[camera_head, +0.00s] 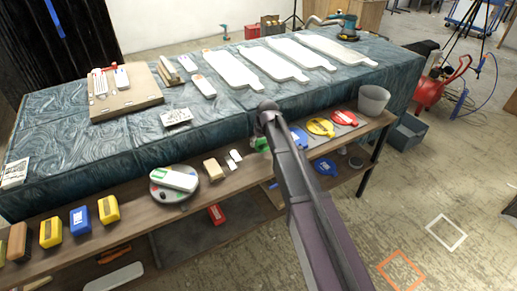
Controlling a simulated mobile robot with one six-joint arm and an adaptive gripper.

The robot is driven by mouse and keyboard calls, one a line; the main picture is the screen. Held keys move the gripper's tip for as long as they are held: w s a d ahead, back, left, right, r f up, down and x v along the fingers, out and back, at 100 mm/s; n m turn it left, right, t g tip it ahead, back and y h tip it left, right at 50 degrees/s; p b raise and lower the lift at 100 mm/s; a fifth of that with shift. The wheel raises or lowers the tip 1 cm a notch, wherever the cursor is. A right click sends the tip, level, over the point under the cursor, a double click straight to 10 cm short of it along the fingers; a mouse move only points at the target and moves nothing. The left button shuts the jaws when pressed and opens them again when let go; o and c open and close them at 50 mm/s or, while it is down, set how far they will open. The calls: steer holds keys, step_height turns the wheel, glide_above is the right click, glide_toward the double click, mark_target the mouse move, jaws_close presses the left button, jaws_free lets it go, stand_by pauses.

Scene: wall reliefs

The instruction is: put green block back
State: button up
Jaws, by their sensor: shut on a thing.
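A block with a white top and green sides (174,179) lies on a round grey plate (163,196) on the wooden shelf in front of the cloth-covered table. A second green thing (261,144) shows beside my arm, farther right on the shelf; my arm hides much of it, so I cannot tell its shape. My dark arm reaches up from the lower right across the shelf to the table's front edge. My gripper cannot be made out; the arm seems to cover it.
Yellow and blue blocks (80,220) stand at the shelf's left. Yellow (320,127), red (345,118) and blue dishes lie right of my arm, near a grey bucket (373,101). White panels (232,69) and a board (125,97) lie on the table (95,150).

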mark_target(259, 147)
steer(key=shift+f, duration=0.15)
steer(key=shift+f+b, duration=1.6)
steer(key=shift+b, duration=0.15)
steer(key=shift+f, duration=0.15)
steer(key=o, duration=1)
steer(key=shift+c, duration=0.2)
steer(key=p+v, duration=1.1)
steer(key=v, duration=0.1)
